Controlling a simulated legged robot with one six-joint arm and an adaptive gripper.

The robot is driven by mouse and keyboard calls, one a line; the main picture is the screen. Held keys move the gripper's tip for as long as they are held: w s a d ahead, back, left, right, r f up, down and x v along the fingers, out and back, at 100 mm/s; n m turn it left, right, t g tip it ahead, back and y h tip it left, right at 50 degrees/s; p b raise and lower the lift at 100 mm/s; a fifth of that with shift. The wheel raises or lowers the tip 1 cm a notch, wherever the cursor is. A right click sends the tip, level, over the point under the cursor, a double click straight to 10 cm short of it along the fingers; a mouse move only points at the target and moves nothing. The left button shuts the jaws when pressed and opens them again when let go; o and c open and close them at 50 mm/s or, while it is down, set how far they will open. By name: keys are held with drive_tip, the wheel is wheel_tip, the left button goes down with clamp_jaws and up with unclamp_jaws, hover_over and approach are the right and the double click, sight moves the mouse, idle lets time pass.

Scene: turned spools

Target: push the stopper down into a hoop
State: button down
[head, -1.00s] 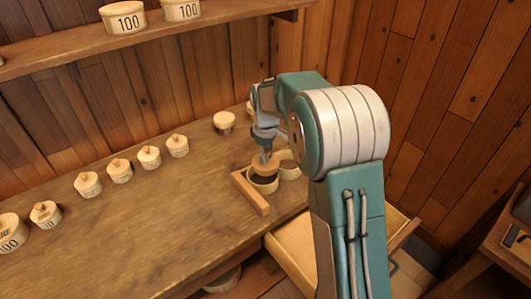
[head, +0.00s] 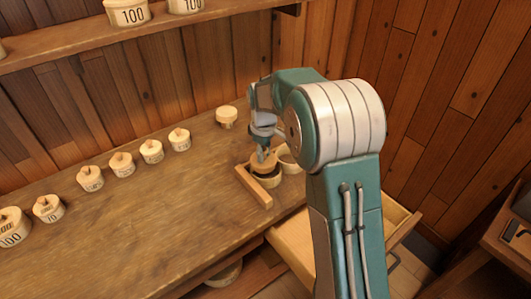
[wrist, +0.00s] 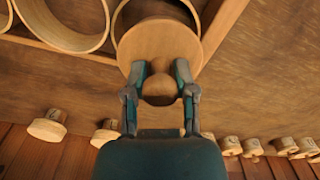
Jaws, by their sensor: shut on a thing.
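My gripper (wrist: 160,82) is shut on the knob of the stopper, a pale round wooden disc (wrist: 158,40). In the head view my gripper (head: 263,152) holds the stopper (head: 265,166) over the nearest hoop (head: 268,183). A dark gap shows between disc and hoop at the front, so the disc looks above the rim there. In the wrist view the disc covers most of this hoop (wrist: 118,18), and its edge reaches past the rim towards my gripper. A second, open hoop (wrist: 65,45) stands beside it; the head view shows it too (head: 289,158). Contact is unclear.
A wooden rail (head: 254,187) runs along the hoops' left side. Several lidded spools (head: 122,164) stand in a row on the bench (head: 150,220), and one knobbed piece (head: 227,117) stands behind. An open drawer (head: 300,250) is below. The bench's middle is clear.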

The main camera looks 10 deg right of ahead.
sight(266, 158)
drive_tip(key=shift+a, duration=0.1)
drive_tip(key=shift+d, duration=0.3)
drive_tip(key=shift+a+f, duration=0.1)
drive_tip(key=shift+f, duration=0.3)
drive_tip(key=shift+d+f, duration=0.2)
drive_tip(key=shift+f, duration=0.4)
drive_tip(key=shift+f, duration=1.05)
idle(0.7)
drive_tip(key=shift+c, duration=1.8)
unclamp_jaws()
